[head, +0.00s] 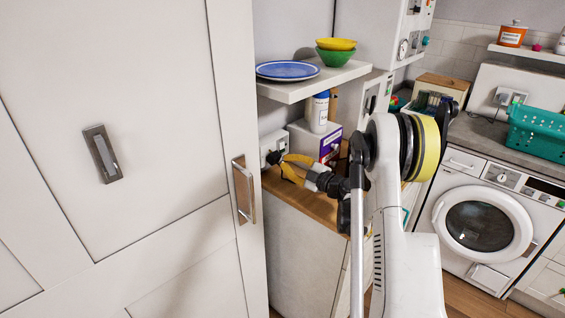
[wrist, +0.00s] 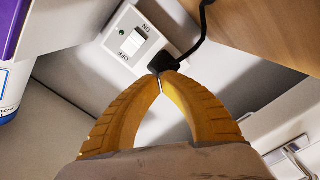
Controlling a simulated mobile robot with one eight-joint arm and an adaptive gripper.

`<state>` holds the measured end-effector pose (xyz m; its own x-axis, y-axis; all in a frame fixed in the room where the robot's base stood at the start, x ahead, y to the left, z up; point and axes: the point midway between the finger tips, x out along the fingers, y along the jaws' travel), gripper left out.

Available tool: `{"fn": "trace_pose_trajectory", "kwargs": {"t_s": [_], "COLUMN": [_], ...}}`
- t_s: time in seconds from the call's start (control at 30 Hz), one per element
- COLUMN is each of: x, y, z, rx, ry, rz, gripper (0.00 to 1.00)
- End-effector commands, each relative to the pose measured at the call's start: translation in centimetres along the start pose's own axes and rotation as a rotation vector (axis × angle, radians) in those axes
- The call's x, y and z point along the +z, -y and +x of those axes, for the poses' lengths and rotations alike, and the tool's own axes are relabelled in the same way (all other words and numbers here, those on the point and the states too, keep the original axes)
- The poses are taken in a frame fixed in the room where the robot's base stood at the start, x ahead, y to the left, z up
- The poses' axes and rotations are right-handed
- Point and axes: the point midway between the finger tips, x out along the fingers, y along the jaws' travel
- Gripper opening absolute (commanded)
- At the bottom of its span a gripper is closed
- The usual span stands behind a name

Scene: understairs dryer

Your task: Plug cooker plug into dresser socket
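The dresser socket (wrist: 125,38) is a white wall plate with an ON/OFF rocker switch. In the head view the socket (head: 270,142) sits low on the wall behind the wooden counter. The black cooker plug (wrist: 163,62) is at the socket's lower right part, its cable running up and away. In the head view the plug (head: 273,157) is a small dark shape against the plate. My gripper (wrist: 160,78) has its yellow fingers closed together at the plug; it also shows in the head view (head: 282,158). The fingertips hide how far the plug is in.
A white and purple box (head: 316,143) and a bottle (head: 318,112) stand right beside the gripper. A shelf (head: 315,82) with a blue plate and bowls hangs above. A tall cupboard door (head: 120,140) closes off the left. A washing machine (head: 482,225) stands right.

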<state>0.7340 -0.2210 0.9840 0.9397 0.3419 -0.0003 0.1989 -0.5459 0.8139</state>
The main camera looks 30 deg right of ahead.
Motion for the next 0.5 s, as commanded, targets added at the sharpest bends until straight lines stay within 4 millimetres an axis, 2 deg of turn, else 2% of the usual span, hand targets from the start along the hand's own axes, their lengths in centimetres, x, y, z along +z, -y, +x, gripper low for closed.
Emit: {"fn": "trace_pose_trajectory", "kwargs": {"t_s": [0.17,0.4,0.5], "x": [0.1,0.1,0.0], "y": [-0.1,-0.1,-0.1], "z": [-2.6,-8.0,-9.6], "rx": [0.002,0.002,0.001], "ry": [0.003,0.002,0.001], "rz": [0.0,0.0,0.0], "gripper": [0.0,0.0,0.0]}}
